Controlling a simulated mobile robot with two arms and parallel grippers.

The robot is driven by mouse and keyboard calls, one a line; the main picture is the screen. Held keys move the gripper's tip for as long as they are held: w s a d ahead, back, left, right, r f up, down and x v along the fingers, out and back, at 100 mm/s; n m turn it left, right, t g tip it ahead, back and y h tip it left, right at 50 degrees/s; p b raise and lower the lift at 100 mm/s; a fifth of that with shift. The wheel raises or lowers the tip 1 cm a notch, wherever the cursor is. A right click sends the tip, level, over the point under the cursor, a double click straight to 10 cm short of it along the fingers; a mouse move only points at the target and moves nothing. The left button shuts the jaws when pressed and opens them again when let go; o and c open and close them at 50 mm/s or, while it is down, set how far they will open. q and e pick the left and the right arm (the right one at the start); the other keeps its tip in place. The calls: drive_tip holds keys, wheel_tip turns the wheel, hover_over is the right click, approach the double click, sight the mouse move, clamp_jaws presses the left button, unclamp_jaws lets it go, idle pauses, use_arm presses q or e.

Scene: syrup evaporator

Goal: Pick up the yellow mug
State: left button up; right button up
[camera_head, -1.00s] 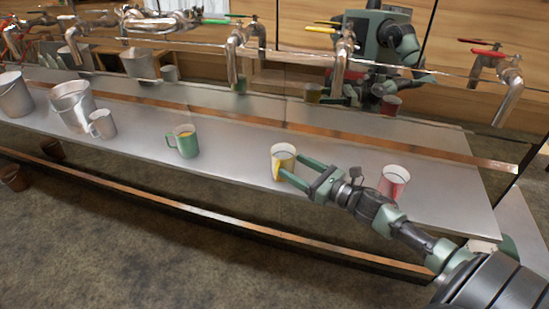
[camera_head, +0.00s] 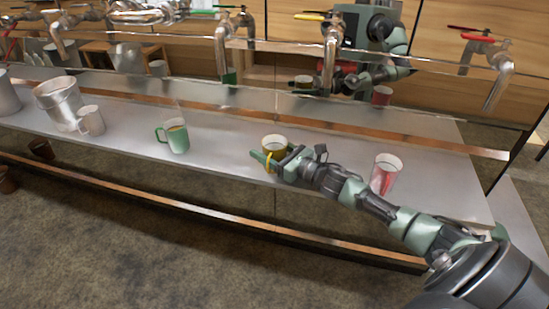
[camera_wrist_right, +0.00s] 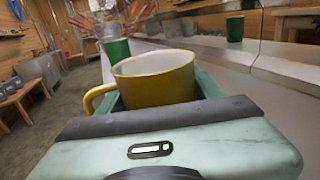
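The yellow mug (camera_head: 275,143) stands upright on the metal counter, its pale inside showing. My right gripper (camera_head: 274,157) reaches it from the right, with its fingers on either side of the mug. In the right wrist view the yellow mug (camera_wrist_right: 155,82) fills most of the space between the green fingers, and its handle sticks out to the left over one finger. Whether the fingers press on the mug cannot be told. The lower part of the mug is hidden by the gripper. My left gripper is not in view.
A green mug (camera_head: 175,137) stands left of the yellow one, and a red mug (camera_head: 385,173) stands close behind my right forearm. A grey mug (camera_head: 90,121) and metal buckets (camera_head: 58,103) are farther left. Taps and pipes (camera_head: 332,55) run above the counter's mirror-like back.

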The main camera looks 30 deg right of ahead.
drive_tip(key=c, duration=1)
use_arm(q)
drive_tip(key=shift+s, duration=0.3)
use_arm(e)
drive_tip(key=shift+r, duration=0.1)
